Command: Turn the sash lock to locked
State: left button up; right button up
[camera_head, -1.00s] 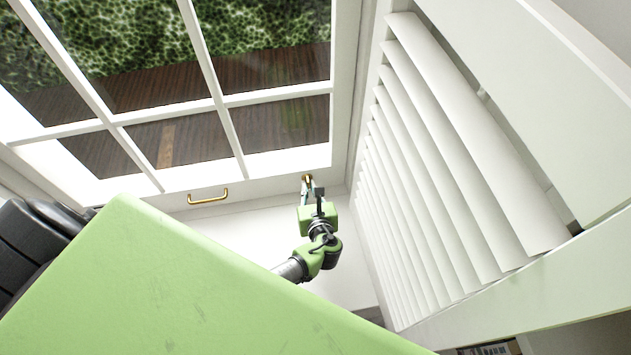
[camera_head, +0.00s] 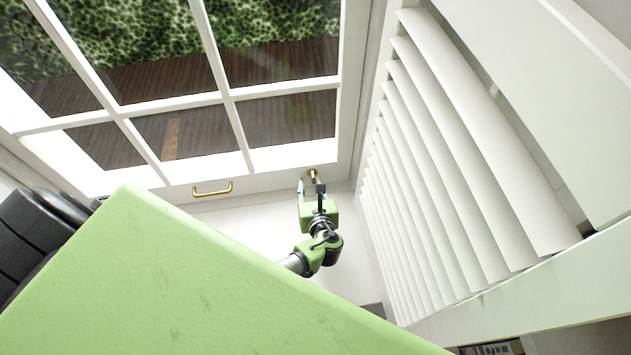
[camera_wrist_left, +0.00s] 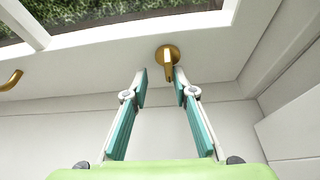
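The sash lock is a small brass knob with a lever (camera_wrist_left: 168,62) on the white bottom rail of the window sash; its lever points down in the left wrist view. In the head view the lock (camera_head: 312,173) shows just beyond my left gripper (camera_head: 311,188). In the left wrist view my left gripper (camera_wrist_left: 160,80) is open, its teal-padded fingers spread to either side below the lock. The lever tip reaches down between the fingertips, closer to the right one. I cannot tell whether they touch. My right gripper is not in view.
A brass sash handle (camera_head: 212,189) sits on the same rail left of the lock. A white louvred shutter (camera_head: 450,170) stands close on the right of my left arm. The window panes (camera_head: 180,135) are behind the rail.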

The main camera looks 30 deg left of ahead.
pick_arm(q)
jog(key=shift+s+r, duration=0.1)
jog(key=v, duration=1.2)
